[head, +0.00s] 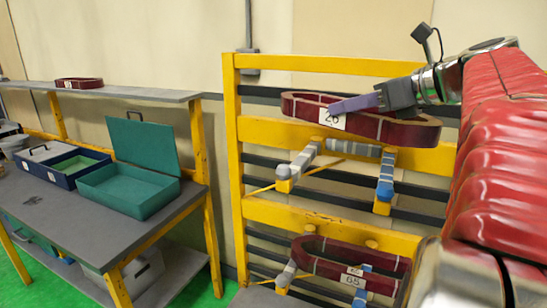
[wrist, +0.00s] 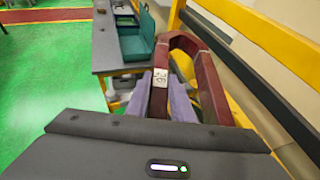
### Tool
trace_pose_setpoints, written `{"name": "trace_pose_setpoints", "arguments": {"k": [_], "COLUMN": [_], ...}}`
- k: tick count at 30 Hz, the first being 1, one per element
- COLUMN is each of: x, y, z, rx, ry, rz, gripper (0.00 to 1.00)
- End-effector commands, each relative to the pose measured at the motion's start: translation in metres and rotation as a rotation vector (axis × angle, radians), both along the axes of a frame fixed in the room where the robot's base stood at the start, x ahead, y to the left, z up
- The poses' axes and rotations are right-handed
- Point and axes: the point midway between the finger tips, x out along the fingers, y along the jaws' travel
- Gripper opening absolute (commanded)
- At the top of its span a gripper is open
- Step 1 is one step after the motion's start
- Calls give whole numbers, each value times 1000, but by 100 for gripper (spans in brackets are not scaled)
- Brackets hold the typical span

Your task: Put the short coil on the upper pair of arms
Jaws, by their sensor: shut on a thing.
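My gripper (head: 345,104) is shut on a dark red coil (head: 405,129) with a white label reading 26. In the wrist view the pale purple fingers (wrist: 162,100) grip one side of this coil (wrist: 205,85) by its label. The coil is a long closed loop, held roughly level. In the head view it is above the upper pair of arms, with a gap between. The upper left arm (head: 299,164) is wrapped in grey and the upper right arm (head: 386,174) has blue on it. The arms do not show clearly in the wrist view.
Another red coil (head: 325,266), labelled 65, is on the lower arms of the yellow rack (head: 240,170). A small red coil (head: 79,83) lies on the shelf. The bench (head: 75,208) at left carries an open teal box (head: 128,190) and a blue box (head: 62,166).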

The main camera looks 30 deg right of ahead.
Motion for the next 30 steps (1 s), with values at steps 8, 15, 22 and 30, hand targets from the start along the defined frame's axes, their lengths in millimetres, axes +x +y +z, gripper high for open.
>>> {"name": "trace_pose_setpoints", "arguments": {"k": [8,15,22,30], "x": [-1,0,0,1], "y": [0,0,0,1], "z": [2,-15,-47,-57], "rx": [-2,0,1,-2], "ry": [-4,-2,-2,-4], "rz": [-2,-1,0,1], "gripper": [0,0,0,0]}}
